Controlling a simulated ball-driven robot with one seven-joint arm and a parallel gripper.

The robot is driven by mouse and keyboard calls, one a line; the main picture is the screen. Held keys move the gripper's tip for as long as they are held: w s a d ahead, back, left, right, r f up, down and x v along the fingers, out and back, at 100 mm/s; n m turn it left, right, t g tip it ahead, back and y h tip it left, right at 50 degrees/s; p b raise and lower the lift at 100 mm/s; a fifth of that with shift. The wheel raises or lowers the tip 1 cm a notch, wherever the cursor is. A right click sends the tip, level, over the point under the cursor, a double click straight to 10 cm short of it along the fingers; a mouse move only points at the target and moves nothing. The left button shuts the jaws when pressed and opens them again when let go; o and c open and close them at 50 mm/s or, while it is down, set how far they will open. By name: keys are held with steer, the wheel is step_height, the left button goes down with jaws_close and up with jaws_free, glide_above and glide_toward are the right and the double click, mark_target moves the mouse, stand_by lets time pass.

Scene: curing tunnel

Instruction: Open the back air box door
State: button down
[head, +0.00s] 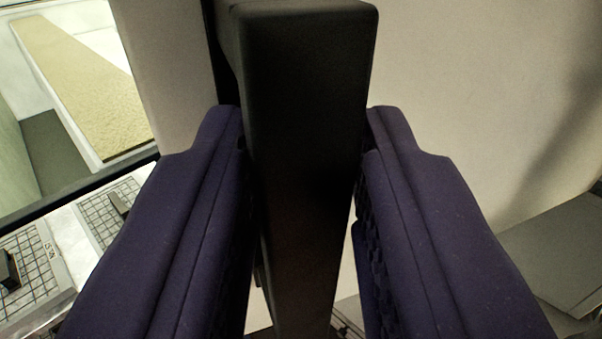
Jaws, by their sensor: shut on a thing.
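A dark, straight bar handle (308,110) runs from the top middle of the head view down to its bottom edge. My gripper (305,135) has one purple finger on each side of this bar and is shut on it. A pale, plain panel (460,80) lies behind the bar and fills much of the right side; it looks like the air box door. The lower end of the bar and the door's edges are not clearly seen.
At the left, a pale opening or window shows a long tan slab (85,85). Below it are wire-grid panels (110,215) with small dark blocks. A grey flat surface (560,250) is at the lower right.

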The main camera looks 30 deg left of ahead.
steer(key=shift+r, duration=0.15)
steer(key=c, duration=1)
jaws_free()
steer(key=shift+w+d, duration=0.1)
steer(key=shift+o, duration=0.2)
steer(key=v, duration=0.7)
steer(key=shift+s, duration=0.4)
steer(key=shift+d, duration=0.15)
